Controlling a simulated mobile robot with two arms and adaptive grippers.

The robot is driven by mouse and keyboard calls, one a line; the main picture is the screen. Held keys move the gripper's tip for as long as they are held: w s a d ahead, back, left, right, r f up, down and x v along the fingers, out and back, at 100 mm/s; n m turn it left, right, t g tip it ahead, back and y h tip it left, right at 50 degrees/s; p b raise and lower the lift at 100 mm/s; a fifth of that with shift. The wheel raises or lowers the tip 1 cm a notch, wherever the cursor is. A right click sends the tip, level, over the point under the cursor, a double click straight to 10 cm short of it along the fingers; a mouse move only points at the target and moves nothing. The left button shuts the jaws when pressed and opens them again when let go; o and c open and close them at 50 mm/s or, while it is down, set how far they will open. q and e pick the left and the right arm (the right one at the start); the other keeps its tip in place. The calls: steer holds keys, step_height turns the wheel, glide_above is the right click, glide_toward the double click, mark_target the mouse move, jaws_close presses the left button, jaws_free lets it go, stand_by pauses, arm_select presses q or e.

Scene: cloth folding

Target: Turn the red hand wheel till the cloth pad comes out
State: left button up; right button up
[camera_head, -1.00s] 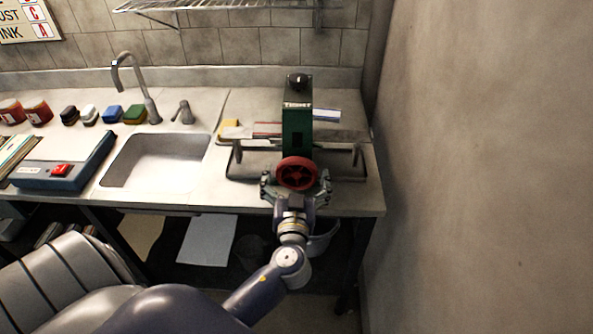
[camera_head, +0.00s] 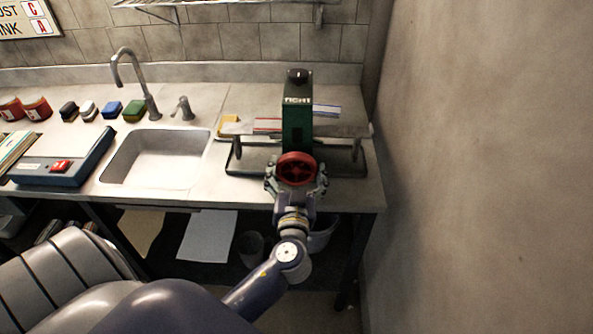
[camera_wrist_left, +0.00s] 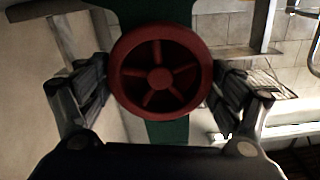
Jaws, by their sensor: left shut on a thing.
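The red hand wheel (camera_head: 296,168) is on the front of a green upright housing (camera_head: 298,118) marked with a white word and topped by a dark knob. My left gripper (camera_head: 296,180) is shut on the wheel, one finger on each side of its rim. The left wrist view shows the spoked wheel (camera_wrist_left: 160,78) face-on between the fingers. I cannot make out a cloth pad for certain; the area behind the wheel is hidden. My right gripper is not in view.
A raised grey plate (camera_head: 345,125) with railings surrounds the housing. A sink (camera_head: 155,160) with a tap lies to the left, then a blue box (camera_head: 65,160) with a red button. Several coloured blocks stand at the back. A wall (camera_head: 480,170) rises on the right.

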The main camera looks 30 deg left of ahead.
arm_select(q)
steer(key=shift+f+m+b, duration=0.1)
steer(key=shift+m+b, duration=0.25)
steer(key=shift+m, duration=1.65)
steer(key=m, duration=0.4)
steer(key=shift+d+m, duration=0.1)
steer(key=shift+m, duration=0.2)
steer(key=m+p, duration=0.1)
steer(key=m, duration=0.4)
steer(key=shift+f+m+p, duration=0.2)
steer(key=shift+m+p, duration=0.65)
steer(key=shift+m, duration=1.65)
steer(key=o, duration=0.9)
